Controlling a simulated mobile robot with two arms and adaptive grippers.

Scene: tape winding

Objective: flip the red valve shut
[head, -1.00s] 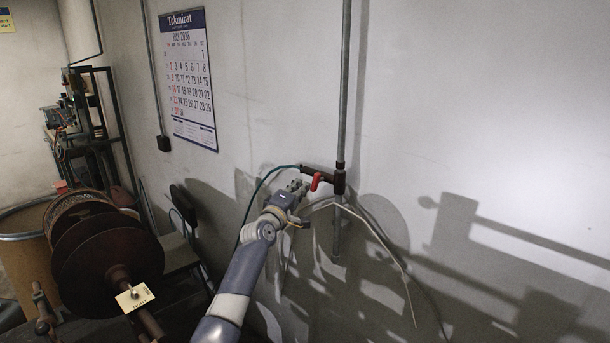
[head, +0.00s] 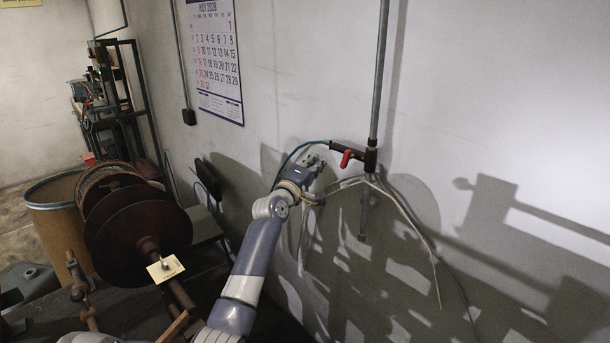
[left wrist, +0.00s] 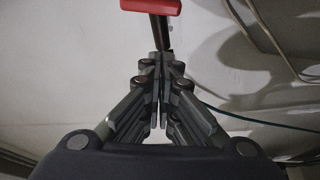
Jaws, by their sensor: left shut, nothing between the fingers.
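The red valve (head: 347,158) is a small red lever on a dark fitting at the lower part of a vertical wall pipe (head: 380,75). In the left wrist view its red handle (left wrist: 151,6) shows at the top edge, partly cut off, with a dark stem below it. My left gripper (head: 316,162) is just left of the valve in the head view. In the left wrist view its fingers (left wrist: 161,62) are together and empty, pointing toward the stem below the red handle. Whether the fingertips touch the stem, I cannot tell. My right gripper is not in view.
A green hose (head: 293,153) runs from the fitting down behind my left gripper. Pale cables (head: 410,215) hang below the pipe. Large brown reels (head: 135,228), a chair (head: 209,182) and a drum (head: 52,211) stand at left. A calendar (head: 217,62) hangs on the wall.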

